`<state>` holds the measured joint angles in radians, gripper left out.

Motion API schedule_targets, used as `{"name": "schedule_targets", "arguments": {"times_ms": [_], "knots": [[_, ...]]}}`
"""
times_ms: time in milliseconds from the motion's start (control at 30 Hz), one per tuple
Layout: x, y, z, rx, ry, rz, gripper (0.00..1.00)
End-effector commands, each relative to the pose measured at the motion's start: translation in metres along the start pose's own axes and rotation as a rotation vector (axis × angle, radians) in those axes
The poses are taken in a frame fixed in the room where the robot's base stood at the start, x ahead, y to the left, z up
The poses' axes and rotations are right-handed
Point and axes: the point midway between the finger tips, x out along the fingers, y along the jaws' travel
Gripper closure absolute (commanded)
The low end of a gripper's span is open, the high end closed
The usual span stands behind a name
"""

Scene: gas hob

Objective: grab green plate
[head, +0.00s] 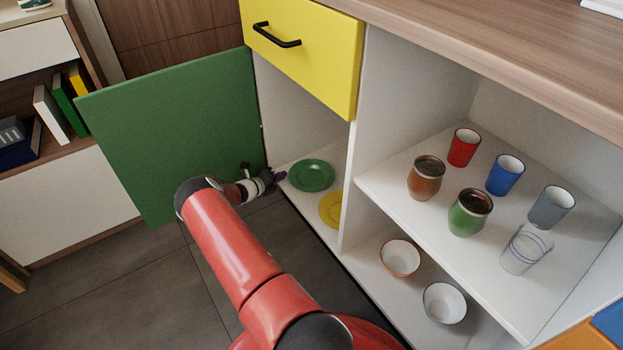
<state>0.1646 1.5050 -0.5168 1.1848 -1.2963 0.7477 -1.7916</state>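The green plate (311,175) lies flat on the white floor of the left cupboard compartment, towards its back. A yellow plate (332,209) lies in front of it to the lower right, partly hidden by the upright divider. My gripper (275,176) is at the compartment's opening, just left of the green plate and apart from it in the picture. The gripper is small and dark here, and I cannot make out whether its fingers are open or shut.
The open green door (177,133) stands left of and behind my gripper. A white divider (352,184) bounds the compartment on the right. A closed yellow drawer (304,50) is above. Cups (463,147) and bowls (400,257) stand on the shelves to the right. The tiled floor (120,285) is clear.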

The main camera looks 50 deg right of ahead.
Motion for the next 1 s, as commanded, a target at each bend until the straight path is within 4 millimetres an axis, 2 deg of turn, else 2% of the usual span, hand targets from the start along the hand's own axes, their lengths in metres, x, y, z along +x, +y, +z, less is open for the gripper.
{"name": "schedule_targets", "arguments": {"times_ms": [100,233,467,567,1000], "knots": [[0.021,0.0,-0.004,0.002,0.003,-0.001,0.93],[0.031,0.0,-0.003,0.002,0.002,-0.001,0.93],[0.032,-0.001,-0.003,0.002,0.001,0.0,0.93],[0.032,-0.001,-0.003,0.002,0.002,0.0,1.0],[0.031,-0.002,-0.002,0.002,0.001,-0.001,1.0]]}}
